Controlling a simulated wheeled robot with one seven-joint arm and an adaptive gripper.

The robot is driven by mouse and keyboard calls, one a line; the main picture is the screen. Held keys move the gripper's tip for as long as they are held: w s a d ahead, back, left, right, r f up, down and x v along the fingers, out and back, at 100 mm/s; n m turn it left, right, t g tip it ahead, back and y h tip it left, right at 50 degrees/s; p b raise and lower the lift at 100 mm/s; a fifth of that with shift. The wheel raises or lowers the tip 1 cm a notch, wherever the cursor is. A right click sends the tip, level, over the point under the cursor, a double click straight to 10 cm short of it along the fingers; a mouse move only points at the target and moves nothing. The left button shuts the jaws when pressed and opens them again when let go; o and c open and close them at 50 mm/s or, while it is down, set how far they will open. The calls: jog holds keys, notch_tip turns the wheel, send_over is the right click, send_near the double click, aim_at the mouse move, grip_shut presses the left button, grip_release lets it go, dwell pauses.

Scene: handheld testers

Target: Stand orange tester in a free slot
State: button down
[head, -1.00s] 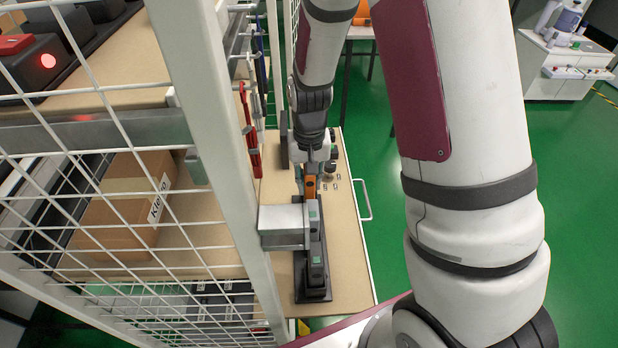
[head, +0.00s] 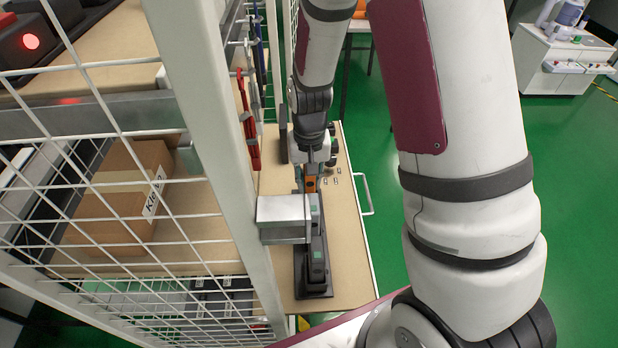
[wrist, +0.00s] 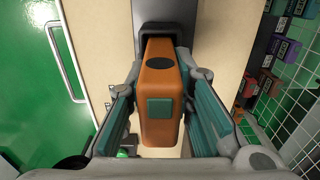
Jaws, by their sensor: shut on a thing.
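The orange tester (wrist: 160,90) is between the teal pads of my gripper (wrist: 160,112), which is shut on it. Its far end meets a black slot-like holder (wrist: 142,40) in the wrist view; I cannot tell how deep it sits. In the head view the orange tester (head: 310,184) shows just below my gripper (head: 311,172), at the far end of a long dark rack (head: 317,290). Dark testers with green screens (head: 317,255) stand in the nearer part of the rack. A grey metal block partly hides the rack's left side.
The rack stands on a tan table (head: 350,270) with small metal pieces (head: 333,181) right of it. A white wire-mesh cage post (head: 215,150) and the grey metal block (head: 284,218) stand close on the left. A cardboard box (head: 125,200) lies inside the cage.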

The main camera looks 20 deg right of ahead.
jog(key=shift+f, duration=0.4)
jog(key=c, duration=1.3)
grip_release()
notch_tip(320, 180, up, 12)
jog(key=shift+r, duration=0.1)
jog(key=s+r+n+t+p, duration=0.1)
jog(key=s+r+p, duration=0.1)
jog(key=s+r, duration=0.6)
jog(key=s+r+n+t+p, duration=0.1)
jog(key=s+r+p, duration=0.2)
jog(key=s+r, duration=0.5)
jog(key=s+r+n+t+p, duration=0.1)
jog(key=s+r+t+p, duration=0.1)
jog(key=s+r, duration=0.6)
jog(key=shift+s+d+n+p, duration=0.15)
jog(key=shift+s+n+p, duration=0.2)
jog(key=shift+s, duration=0.25)
